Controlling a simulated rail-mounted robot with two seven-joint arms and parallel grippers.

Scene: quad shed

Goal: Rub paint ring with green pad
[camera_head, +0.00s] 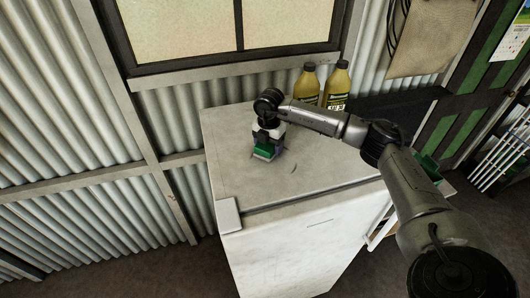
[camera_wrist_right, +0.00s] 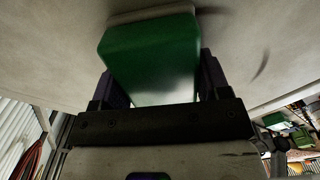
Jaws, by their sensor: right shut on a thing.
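The green pad (camera_head: 265,151) is at the fingertips of my right gripper (camera_head: 266,147), low over the top of the white fridge-like cabinet (camera_head: 325,172). In the right wrist view the green pad (camera_wrist_right: 152,62) sits between the two dark fingers of my right gripper (camera_wrist_right: 155,85), which are shut on it. A pale layer shows at the pad's far edge, against the white top. A short dark curved mark (camera_head: 293,168), perhaps part of the paint ring, lies on the top just right of the pad. It also shows in the right wrist view (camera_wrist_right: 262,64). My left gripper is not in view.
Two yellow bottles with dark caps, a left one (camera_head: 307,84) and a right one (camera_head: 338,86), stand at the back of the top. A window (camera_head: 240,30) and corrugated wall are behind.

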